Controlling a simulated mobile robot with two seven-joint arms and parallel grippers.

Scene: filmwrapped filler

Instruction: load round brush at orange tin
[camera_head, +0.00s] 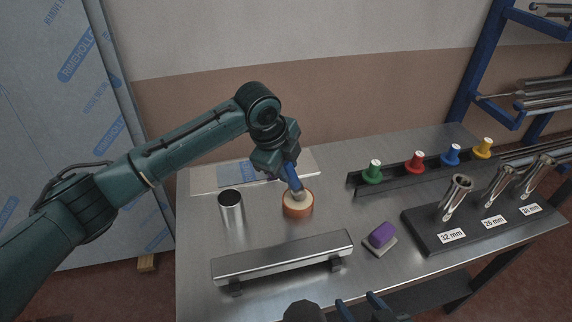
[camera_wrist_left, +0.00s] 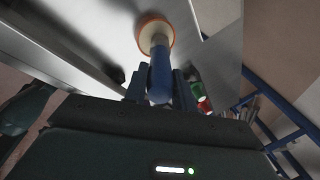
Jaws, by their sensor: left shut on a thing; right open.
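The orange tin (camera_head: 297,207) stands on the metal table, with pale contents inside its rim. My left gripper (camera_head: 287,170) is above it, shut on the blue handle of the round brush (camera_head: 294,182). The brush is tilted, and its lower end is at the tin's opening. In the left wrist view the brush (camera_wrist_left: 160,72) runs from between the fingers to the orange tin (camera_wrist_left: 153,30). I cannot tell how deep the bristles are. My right gripper (camera_head: 358,303) is open and empty at the bottom edge, near the table's front.
A steel cup (camera_head: 231,206) stands left of the tin. A metal bar on feet (camera_head: 283,259) lies in front. A purple block on a pad (camera_head: 381,236), a rack of coloured knobs (camera_head: 398,177) and a black holder with labelled metal tubes (camera_head: 480,229) are to the right.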

